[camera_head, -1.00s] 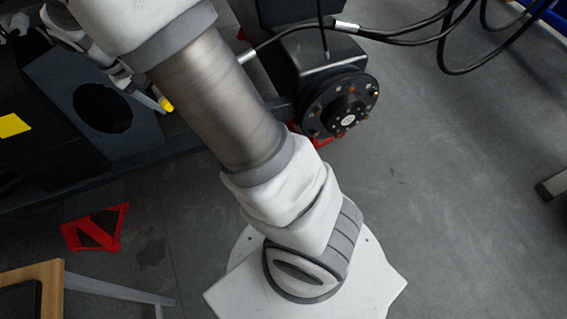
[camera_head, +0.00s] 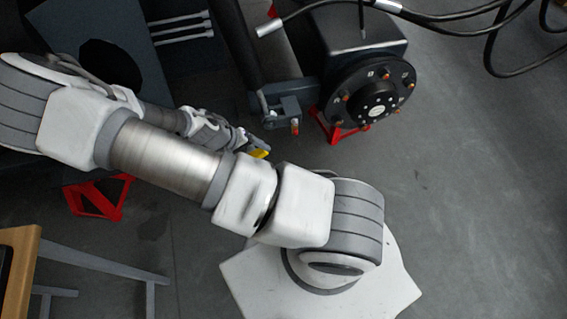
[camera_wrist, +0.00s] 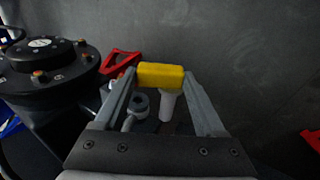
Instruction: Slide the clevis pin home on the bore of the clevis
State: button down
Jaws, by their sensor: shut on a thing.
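The clevis pin has a yellow head (camera_wrist: 160,76) and a pale shaft (camera_wrist: 167,104). In the wrist view my gripper (camera_wrist: 160,80) is shut on the yellow head, with a grey finger on each side. In the head view the yellow head (camera_head: 260,154) shows at the tip of my gripper (camera_head: 256,150), below and left of the dark grey clevis (camera_head: 285,107). The pin looks apart from the clevis. A grey round part with a dark centre (camera_wrist: 140,103) shows beside the shaft in the wrist view; I cannot tell whether it is the bore.
A black wheel hub (camera_head: 372,95) with copper-coloured bolts stands right of the clevis, with a red stand (camera_head: 338,128) below it. Black hoses (camera_head: 450,18) hang at the top right. A wooden-topped table (camera_head: 20,270) is at the lower left. The floor at right is clear.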

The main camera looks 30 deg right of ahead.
jog(key=s+d+f+b, duration=0.1)
jog(key=s+d+f, duration=0.3)
jog(key=d, duration=0.3)
jog(key=shift+d+f+m+b, duration=0.25)
jog(key=shift+f+m+b, duration=0.05)
jog(key=shift+f+b, duration=0.1)
jog(key=shift+r+p, duration=0.1)
jog(key=shift+p, duration=0.25)
jog(key=shift+w+d+p, duration=0.1)
jog(key=shift+w+d, duration=0.1)
jog(key=shift+w, duration=0.6)
jog(key=shift+w+d+p, duration=0.1)
jog(key=shift+w+d, duration=0.15)
jog(key=shift+w, duration=0.6)
jog(key=shift+w+d+p, duration=0.1)
jog(key=shift+w+d, duration=0.1)
jog(key=shift+w, duration=0.6)
